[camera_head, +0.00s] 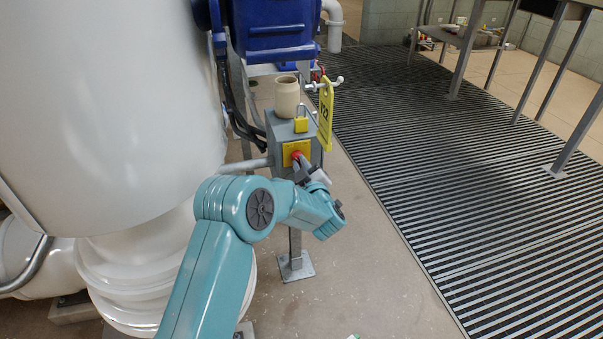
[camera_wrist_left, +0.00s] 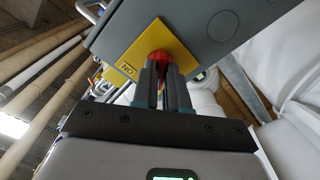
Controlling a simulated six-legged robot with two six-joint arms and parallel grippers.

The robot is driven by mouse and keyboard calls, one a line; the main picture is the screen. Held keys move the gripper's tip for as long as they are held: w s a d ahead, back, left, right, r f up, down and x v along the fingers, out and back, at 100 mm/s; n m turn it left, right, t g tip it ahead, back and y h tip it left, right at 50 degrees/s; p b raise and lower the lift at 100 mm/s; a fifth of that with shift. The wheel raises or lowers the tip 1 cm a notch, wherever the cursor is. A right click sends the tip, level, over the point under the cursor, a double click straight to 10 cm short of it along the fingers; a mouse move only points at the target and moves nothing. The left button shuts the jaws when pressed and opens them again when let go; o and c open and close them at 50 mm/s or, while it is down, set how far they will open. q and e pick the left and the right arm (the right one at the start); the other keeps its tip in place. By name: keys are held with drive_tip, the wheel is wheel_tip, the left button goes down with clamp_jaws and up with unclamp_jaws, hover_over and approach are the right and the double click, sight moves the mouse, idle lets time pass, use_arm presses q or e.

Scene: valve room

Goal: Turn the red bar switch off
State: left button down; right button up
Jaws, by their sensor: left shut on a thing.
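The red bar switch (camera_head: 296,155) sits on a yellow plate (camera_head: 290,147) on the front of a grey box (camera_head: 283,126) on a post. It also shows in the left wrist view as a red knob (camera_wrist_left: 159,60) on the yellow plate, which has a label by one edge. My left gripper (camera_head: 302,165) is at the switch, its fingers shut on it; the fingers (camera_wrist_left: 163,75) hide part of the bar, so its exact angle is hard to tell. My right gripper is in neither view.
A beige cup (camera_head: 287,97) and a padlock (camera_head: 300,124) are on the box. A yellow tag (camera_head: 325,115) hangs at its right from a hook. A large white tank (camera_head: 100,90) stands close on the left.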

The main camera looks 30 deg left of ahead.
use_arm(q)
drive_tip(key=shift+n+b, duration=0.75)
drive_tip(key=shift+n, duration=0.15)
drive_tip(key=c, duration=1.1)
unclamp_jaws()
drive_tip(key=shift+c, duration=0.2)
drive_tip(key=p+v, duration=0.3)
drive_tip(key=v, duration=1.3)
drive_tip(key=shift+d, duration=0.2)
